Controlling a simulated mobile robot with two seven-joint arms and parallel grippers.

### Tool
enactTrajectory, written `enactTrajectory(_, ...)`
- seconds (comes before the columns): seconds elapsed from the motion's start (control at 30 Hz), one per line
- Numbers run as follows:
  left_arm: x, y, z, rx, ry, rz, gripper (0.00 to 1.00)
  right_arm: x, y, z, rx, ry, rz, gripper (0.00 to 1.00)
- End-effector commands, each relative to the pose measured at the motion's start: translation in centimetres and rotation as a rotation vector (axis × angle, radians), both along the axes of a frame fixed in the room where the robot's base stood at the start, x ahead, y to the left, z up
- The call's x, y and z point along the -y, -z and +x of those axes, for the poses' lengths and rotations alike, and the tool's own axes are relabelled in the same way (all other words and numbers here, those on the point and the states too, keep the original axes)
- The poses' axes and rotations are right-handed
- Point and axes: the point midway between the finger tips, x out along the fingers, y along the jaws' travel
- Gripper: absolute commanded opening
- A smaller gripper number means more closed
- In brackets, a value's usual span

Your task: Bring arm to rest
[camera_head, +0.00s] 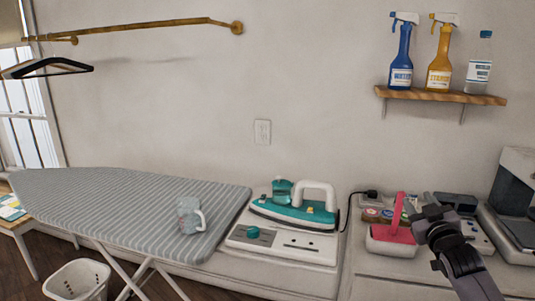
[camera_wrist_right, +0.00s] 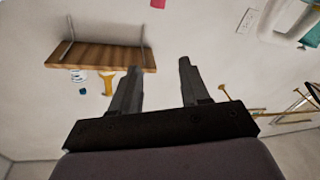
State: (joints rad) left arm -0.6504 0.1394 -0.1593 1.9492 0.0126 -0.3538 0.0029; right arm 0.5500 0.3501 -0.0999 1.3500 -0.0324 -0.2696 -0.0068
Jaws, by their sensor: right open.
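My right gripper (camera_head: 432,212) is at the lower right of the head view, in front of the sewing supplies and just right of a pink-handled item. In the right wrist view its two fingers (camera_wrist_right: 155,80) stand apart with nothing between them. That view shows the room upside down. My left gripper is not in view.
An iron (camera_head: 295,215) stands on its base, left of a white box with a pink upright piece (camera_head: 397,225). A striped ironing board (camera_head: 110,195) holds a mug (camera_head: 190,215). A wall shelf (camera_head: 440,96) carries bottles. A white basket (camera_head: 78,280) is on the floor.

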Motion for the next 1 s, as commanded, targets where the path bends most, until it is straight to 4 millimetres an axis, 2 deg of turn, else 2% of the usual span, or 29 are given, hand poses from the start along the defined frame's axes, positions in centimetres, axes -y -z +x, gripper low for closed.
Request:
enactTrajectory(0.07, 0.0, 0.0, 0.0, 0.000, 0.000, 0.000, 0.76, 0.3, 1.9, 0.0, -0.093, 0.017, 0.076, 0.46)
enactTrajectory(0.1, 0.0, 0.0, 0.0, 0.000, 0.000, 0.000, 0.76, -0.6, 4.1, -0.9, -0.116, 0.002, 0.074, 0.46)
enactTrajectory(0.27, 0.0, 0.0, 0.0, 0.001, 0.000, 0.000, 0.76, -3.3, 10.0, -4.3, -0.193, -0.039, 0.085, 0.46)
enactTrajectory(0.37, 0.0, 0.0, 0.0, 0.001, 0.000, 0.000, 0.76, -5.1, 14.0, -7.1, -0.251, -0.065, 0.100, 0.46)
enactTrajectory(0.5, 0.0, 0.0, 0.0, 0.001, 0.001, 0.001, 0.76, -7.9, 19.5, -12.3, -0.344, -0.102, 0.132, 0.46)
enactTrajectory(0.57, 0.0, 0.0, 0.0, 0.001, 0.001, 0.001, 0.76, -9.0, 21.6, -14.7, -0.383, -0.117, 0.148, 0.46)
enactTrajectory(0.7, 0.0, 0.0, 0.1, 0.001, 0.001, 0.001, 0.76, -11.6, 25.8, -21.0, -0.475, -0.143, 0.193, 0.46)
enactTrajectory(0.9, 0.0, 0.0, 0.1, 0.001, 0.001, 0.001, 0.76, -14.6, 29.6, -30.0, -0.600, -0.165, 0.267, 0.46)
enactTrajectory(1.0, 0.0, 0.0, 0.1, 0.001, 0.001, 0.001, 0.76, -15.6, 30.5, -33.6, -0.648, -0.167, 0.299, 0.46)
